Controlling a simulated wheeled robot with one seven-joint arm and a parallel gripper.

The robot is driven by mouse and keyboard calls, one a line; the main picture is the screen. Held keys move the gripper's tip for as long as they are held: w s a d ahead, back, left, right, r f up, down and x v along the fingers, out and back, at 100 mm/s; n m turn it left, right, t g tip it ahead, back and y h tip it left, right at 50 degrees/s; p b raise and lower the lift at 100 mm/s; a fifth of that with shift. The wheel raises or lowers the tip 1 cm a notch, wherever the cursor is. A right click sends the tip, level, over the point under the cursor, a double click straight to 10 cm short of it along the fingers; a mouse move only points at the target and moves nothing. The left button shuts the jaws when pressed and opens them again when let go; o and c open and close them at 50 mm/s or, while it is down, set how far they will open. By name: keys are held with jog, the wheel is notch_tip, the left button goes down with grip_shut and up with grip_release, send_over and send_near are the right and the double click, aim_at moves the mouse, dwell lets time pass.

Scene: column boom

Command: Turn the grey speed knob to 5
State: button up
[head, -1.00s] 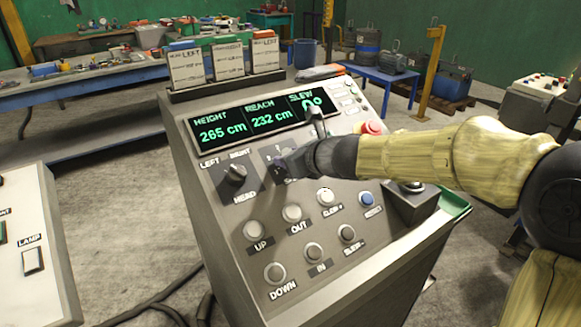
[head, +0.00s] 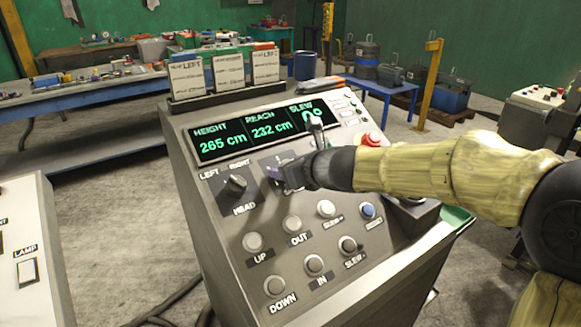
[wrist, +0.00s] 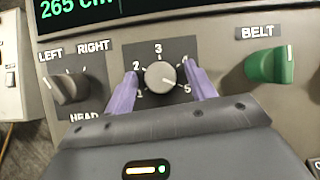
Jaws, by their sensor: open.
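The grey speed knob (wrist: 160,75) sits on a dark dial plate marked 1 to 5, in the middle of the wrist view. A short light line shows at its lower right, by the 5; I cannot tell whether it is the knob's pointer or a dial tick. My gripper (wrist: 161,77) is open, with one purple finger on each side of the knob, by the 2 and the 4. I cannot tell whether the fingers touch it. In the head view my gripper (head: 279,174) hides the knob.
The black HEAD knob (wrist: 70,88) is close on the left and the green BELT knob (wrist: 268,66) on the right. Below are several push buttons, such as UP (head: 253,242). The displays (head: 224,139) and a red button (head: 371,139) are above.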

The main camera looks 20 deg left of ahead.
jog(key=p+v, duration=0.4)
jog(key=v, duration=1.3)
jog(key=shift+s+d, duration=0.15)
jog(key=s+d+f+n+g+h, duration=0.3)
jog(key=s+d+f+n+h, duration=0.2)
jog(key=d+f+n, duration=0.6)
jog(key=s+d+f+n+g+h, duration=0.2)
jog(key=s+d+f+n+h, duration=0.2)
jog(key=d+f+n, duration=0.75)
notch_tip(320, 180, up, 15)
jog(key=a+n+p, duration=0.1)
jog(key=n+p, duration=0.1)
jog(key=p, duration=1.4)
jog(key=shift+s+r+h, duration=0.15)
jog(key=shift+s+h, duration=0.15)
